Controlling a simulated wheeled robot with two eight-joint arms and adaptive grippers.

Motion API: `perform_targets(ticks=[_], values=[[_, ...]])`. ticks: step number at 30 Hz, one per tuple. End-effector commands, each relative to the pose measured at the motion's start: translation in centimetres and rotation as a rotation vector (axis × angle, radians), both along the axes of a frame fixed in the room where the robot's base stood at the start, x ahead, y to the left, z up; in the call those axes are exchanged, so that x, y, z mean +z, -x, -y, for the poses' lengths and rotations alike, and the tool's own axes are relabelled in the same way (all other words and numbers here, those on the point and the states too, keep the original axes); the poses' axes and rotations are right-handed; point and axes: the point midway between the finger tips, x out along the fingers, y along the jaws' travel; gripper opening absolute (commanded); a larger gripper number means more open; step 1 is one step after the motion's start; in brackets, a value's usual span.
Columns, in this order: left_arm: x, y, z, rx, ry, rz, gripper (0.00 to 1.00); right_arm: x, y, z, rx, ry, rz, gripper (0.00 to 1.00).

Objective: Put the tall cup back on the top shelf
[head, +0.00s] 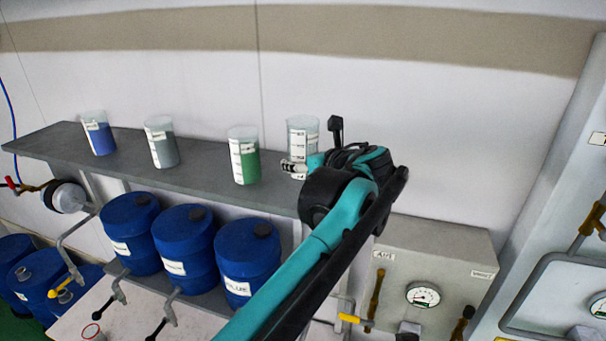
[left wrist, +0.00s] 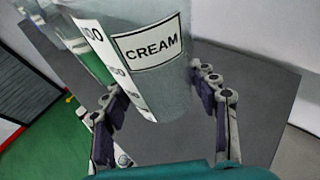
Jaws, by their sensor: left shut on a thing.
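The tall cup (head: 303,131) is clear-walled with a white scale strip. It stands upright at the right end of the grey top shelf (head: 215,172), in line with the other cups. In the left wrist view the cup (left wrist: 150,70) carries a "CREAM" label and sits between my fingers. My left gripper (head: 300,165) is shut on it from the front right. My right gripper is not in view.
A green-filled cup (head: 243,157) stands left of the held cup, then a grey one (head: 161,142) and a blue one (head: 98,133). Blue drums (head: 247,262) stand below the shelf. A grey gauge box (head: 435,265) is at the lower right.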

Motion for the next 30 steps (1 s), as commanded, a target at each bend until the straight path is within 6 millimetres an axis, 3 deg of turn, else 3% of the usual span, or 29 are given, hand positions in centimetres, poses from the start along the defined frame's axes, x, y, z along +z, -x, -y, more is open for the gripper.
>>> perform_targets(ticks=[9,21,22,24,30], values=[[-3.8,-0.1,-0.1,0.0,0.0,0.0,0.14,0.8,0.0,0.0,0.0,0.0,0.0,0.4],[-4.5,-0.1,-0.1,0.0,0.0,0.0,0.14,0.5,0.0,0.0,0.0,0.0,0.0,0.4],[-4.5,-0.1,-0.1,0.0,0.0,0.0,0.64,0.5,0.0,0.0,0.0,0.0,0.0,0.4],[-4.4,-0.1,-0.1,0.0,0.0,-0.001,0.8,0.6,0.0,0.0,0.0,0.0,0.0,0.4],[-4.4,-0.1,-0.1,0.0,0.0,-0.001,0.8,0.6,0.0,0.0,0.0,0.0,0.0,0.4]])
